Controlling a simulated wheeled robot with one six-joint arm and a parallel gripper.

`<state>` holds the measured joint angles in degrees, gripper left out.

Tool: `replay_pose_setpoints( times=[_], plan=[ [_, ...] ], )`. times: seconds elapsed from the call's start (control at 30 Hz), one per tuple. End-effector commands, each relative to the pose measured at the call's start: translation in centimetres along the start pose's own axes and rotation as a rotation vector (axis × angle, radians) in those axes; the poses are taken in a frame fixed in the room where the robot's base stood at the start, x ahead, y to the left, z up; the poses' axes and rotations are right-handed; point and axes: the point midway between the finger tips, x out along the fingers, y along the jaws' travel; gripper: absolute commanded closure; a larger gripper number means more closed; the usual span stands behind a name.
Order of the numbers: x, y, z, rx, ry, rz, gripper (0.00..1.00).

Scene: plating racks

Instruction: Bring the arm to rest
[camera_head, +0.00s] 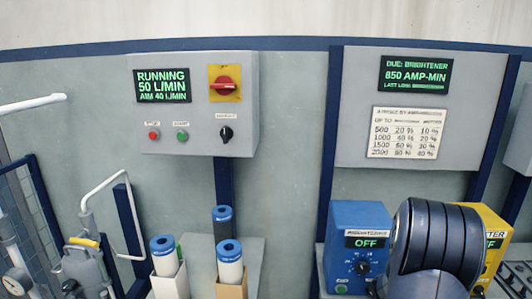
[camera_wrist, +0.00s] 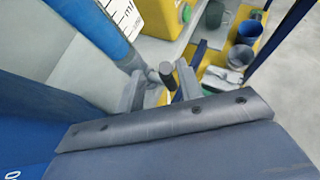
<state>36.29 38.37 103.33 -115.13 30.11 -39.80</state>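My arm (camera_head: 437,238), dark grey and rounded, shows at the lower right of the head view. Its end is not visible there. In the wrist view my gripper (camera_wrist: 162,86) shows two grey fingers set apart. A dark rounded peg or knob (camera_wrist: 168,75) appears between or beyond them. I cannot tell whether it touches either finger. No object is clearly held.
A blue box reading OFF (camera_head: 358,248) stands left of my arm, and a yellow box (camera_head: 494,240) is partly hidden behind it. A control panel (camera_head: 195,105) hangs above blue-capped cylinders (camera_head: 229,262). In the wrist view, buckets (camera_wrist: 242,57) stand beyond the gripper.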

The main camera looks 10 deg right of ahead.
Motion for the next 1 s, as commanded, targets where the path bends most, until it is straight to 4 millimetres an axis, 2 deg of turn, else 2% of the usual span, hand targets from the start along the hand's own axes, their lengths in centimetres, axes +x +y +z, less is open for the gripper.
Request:
replay_pose_setpoints(
  times=[0.03,0.4,1.0],
  plan=[
    [0.08,0.13,-0.49,-0.018,-0.023,-0.009,0.65],
    [-0.27,0.48,-0.87,-0.113,-0.170,-0.067,0.65],
    [-0.59,0.65,-0.64,-0.123,-0.201,-0.076,0.65]
  ],
)
